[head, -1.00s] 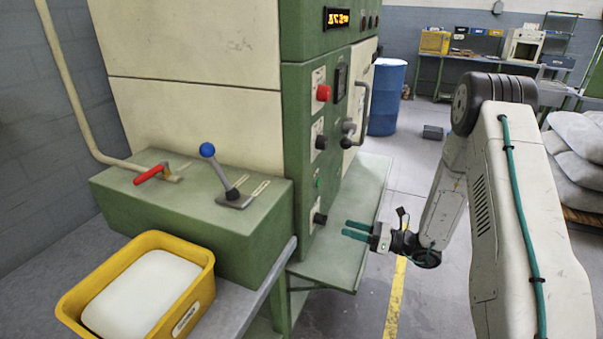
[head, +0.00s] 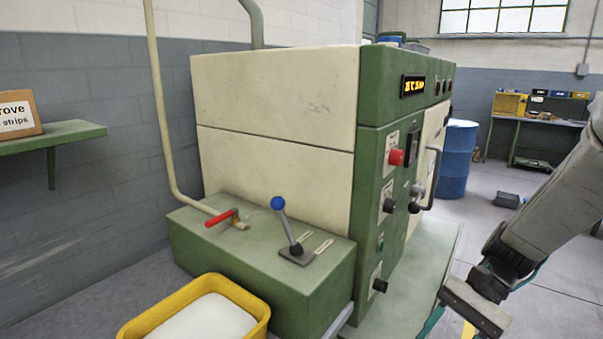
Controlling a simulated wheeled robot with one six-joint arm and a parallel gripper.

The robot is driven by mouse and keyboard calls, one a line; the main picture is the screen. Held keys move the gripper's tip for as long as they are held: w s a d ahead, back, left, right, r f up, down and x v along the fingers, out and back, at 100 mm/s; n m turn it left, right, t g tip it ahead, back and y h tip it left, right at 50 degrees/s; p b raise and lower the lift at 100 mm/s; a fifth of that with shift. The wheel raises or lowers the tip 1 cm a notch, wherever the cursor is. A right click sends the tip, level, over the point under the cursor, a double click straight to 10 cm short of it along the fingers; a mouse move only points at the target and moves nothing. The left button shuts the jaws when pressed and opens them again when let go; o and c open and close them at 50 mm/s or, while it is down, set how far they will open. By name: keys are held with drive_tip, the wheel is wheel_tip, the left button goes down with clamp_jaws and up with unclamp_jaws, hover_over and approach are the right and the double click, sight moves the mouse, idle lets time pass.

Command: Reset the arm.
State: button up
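My arm (head: 565,205) enters from the right edge and slopes down to the left. My gripper (head: 466,316) is low in the picture, in front of the green side shelf of the machine. The fingertips are cut off by the bottom edge.
The green and cream extruder (head: 275,130) fills the middle, with a blue-knobbed lever (head: 285,222) and red valve handle (head: 221,218). A yellow bin (head: 262,312) with white contents stands at lower left. A blue barrel (head: 457,160) and workbench (head: 540,120) are behind.

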drive_tip(key=s+d+r+n+t+h, duration=0.2)
drive_tip(key=s+r+n+t+h, duration=0.4)
drive_tip(key=s+r, duration=0.5)
drive_tip(key=shift+s+d+r+n+h, duration=0.15)
drive_tip(key=shift+r+n+h, duration=1.05)
drive_tip(key=shift+n+h, duration=0.15)
